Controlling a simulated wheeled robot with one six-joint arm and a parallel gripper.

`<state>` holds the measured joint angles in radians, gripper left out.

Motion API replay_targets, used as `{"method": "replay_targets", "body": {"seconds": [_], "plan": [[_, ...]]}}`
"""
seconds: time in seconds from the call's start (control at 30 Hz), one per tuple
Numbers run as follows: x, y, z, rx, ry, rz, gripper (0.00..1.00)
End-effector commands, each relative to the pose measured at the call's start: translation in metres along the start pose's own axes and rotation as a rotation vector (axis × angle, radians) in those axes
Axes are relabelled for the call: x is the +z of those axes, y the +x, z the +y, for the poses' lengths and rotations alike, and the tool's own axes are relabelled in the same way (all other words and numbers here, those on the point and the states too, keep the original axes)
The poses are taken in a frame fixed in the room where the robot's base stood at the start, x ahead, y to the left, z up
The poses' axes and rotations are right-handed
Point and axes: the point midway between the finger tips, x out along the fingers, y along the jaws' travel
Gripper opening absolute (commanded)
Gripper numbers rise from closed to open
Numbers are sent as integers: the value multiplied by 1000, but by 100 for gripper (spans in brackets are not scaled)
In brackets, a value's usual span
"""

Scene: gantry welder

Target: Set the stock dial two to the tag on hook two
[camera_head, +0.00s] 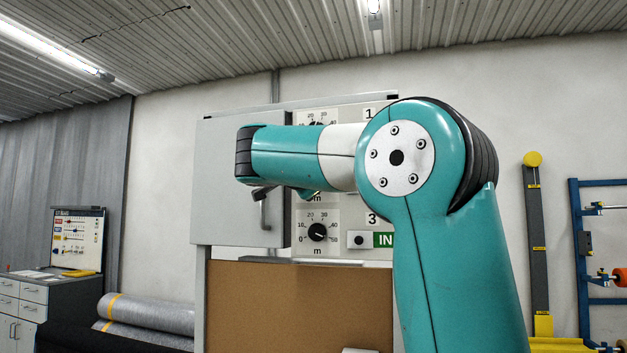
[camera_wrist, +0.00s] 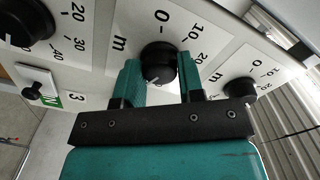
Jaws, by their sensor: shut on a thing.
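Stock dial two (camera_wrist: 158,62) is the middle one of three black knobs on a white scale plate in the wrist view. My gripper (camera_wrist: 158,78) has one teal finger on each side of this knob and is shut on it. Numbers 0, 10 and 20 show beside it; its setting is too small to read surely. In the head view my arm covers dial two and my gripper. A small board with coloured marks (camera_head: 78,240) stands at far left; I cannot make out a hook two tag there.
Dial three (camera_head: 318,232) and a switch by a green IN label (camera_head: 384,240) are below my arm. Dial one (camera_wrist: 240,90) is right of my gripper in the wrist view. A grey cabinet door (camera_head: 235,215) with a handle adjoins the panel. Grey rolls (camera_head: 150,312) lie at lower left.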

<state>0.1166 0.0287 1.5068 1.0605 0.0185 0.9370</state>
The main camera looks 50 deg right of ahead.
Motion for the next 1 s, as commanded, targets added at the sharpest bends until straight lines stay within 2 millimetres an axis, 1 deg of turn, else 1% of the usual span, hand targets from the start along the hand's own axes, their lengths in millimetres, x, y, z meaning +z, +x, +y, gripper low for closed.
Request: {"method": "replay_targets", "body": {"seconds": [0.17,0.37,1.0], "plan": [[-1,0,0,-2,-56,2,12],[-2,0,0,-3,-191,4,12],[-4,0,-2,-3,-793,7,12]]}}
